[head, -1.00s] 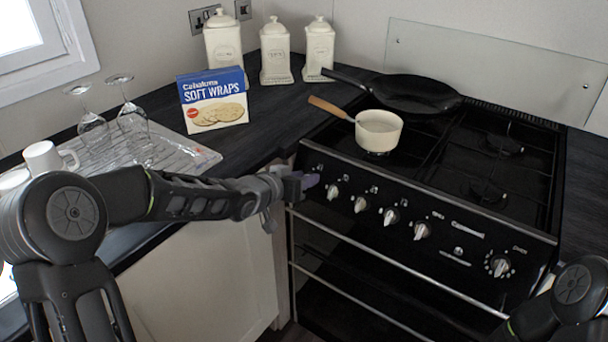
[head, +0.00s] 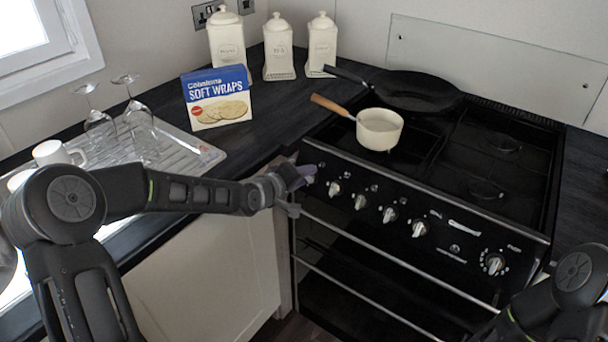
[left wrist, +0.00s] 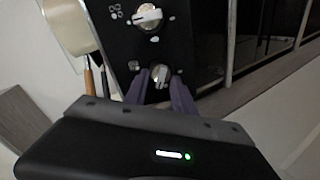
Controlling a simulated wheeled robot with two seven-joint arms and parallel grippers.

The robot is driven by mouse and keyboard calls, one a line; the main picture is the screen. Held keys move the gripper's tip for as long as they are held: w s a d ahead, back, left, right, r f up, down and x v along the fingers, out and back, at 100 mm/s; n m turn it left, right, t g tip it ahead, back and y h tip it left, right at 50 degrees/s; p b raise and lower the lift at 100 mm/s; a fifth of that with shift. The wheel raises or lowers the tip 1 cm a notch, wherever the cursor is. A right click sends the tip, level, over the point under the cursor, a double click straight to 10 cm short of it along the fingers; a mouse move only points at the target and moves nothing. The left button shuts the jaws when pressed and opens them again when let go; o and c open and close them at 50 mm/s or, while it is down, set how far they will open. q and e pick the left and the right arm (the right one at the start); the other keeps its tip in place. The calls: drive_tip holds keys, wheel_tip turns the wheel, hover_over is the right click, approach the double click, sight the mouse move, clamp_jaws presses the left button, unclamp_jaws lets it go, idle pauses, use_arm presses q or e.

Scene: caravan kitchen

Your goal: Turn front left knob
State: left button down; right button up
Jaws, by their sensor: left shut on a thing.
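The stove's front panel carries a row of silver knobs. The knob at the left end is hidden behind my left gripper (head: 303,174) in the head view. In the left wrist view this front left knob (left wrist: 160,75) sits between the two purple fingers of my left gripper (left wrist: 160,82), which is shut on it. The neighbouring knob (head: 334,188) is free, and a knob also shows above the fingers in the left wrist view (left wrist: 148,18). My right gripper is out of view; only part of my right arm shows at the lower right.
A cream saucepan (head: 380,130) and a black frying pan (head: 418,91) stand on the hob (head: 480,150). A soft wraps box (head: 217,98), white canisters (head: 279,50), glasses and mugs stand on the counter at left. Oven door rails run below the knobs.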

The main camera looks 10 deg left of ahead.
use_arm(q)
drive_tip(key=n, duration=0.4)
drive_tip(key=shift+a+f+n+b, duration=0.1)
drive_tip(key=shift+f+n+b, duration=0.1)
drive_tip(key=shift+n+b, duration=0.2)
drive_tip(key=shift+s, duration=0.1)
drive_tip(key=c, duration=1.1)
unclamp_jaws()
drive_tip(key=shift+o, duration=0.2)
drive_tip(key=p+v, duration=0.1)
drive_tip(key=v, duration=0.6)
drive_tip(key=shift+s+r, duration=0.2)
drive_tip(key=shift+s, duration=0.15)
drive_tip(key=shift+a, duration=0.1)
